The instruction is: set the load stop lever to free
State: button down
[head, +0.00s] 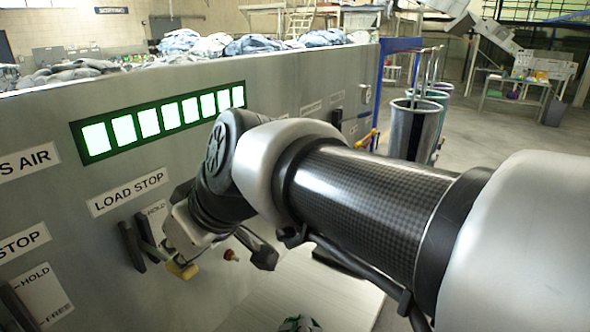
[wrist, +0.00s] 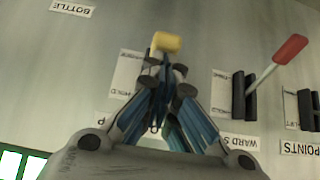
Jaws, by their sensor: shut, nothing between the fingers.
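The load stop lever has a yellow knob (head: 183,270) on a pale stem and sits in a black slotted bracket (head: 133,246) under the LOAD STOP label (head: 128,192). HOLD shows at the top of its plate (head: 156,212); my gripper hides the lower part in the head view. In the wrist view, where lettering is upside down, the yellow knob (wrist: 167,43) shows just beyond my fingertips. My gripper (wrist: 166,68) is shut and empty, close to the knob. I cannot tell whether it touches the knob, nor the lever's exact setting.
A neighbouring lever with a red grip (wrist: 290,50) stands to the right in the wrist view, beside its black bracket (wrist: 245,97). In the head view, a small reddish knob (head: 231,255) lies right of my gripper. A lit green-framed display (head: 160,120) is above.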

aim_at(192, 278)
notch_tip(192, 278, down, 2)
jog(key=b, duration=0.2)
jog(key=shift+s+d+f+b, duration=0.1)
jog(key=shift+s+f+b, duration=0.05)
jog(key=shift+f+b, duration=0.15)
jog(key=f+b, duration=0.3)
jog(key=b, duration=0.1)
jog(key=shift+s+d+f, duration=0.1)
jog(key=shift+s+d, duration=0.05)
jog(key=shift+d, duration=0.15)
jog(key=shift+a+f+b, duration=0.1)
jog(key=shift+f+b, duration=1.1)
jog(key=shift+f, duration=0.05)
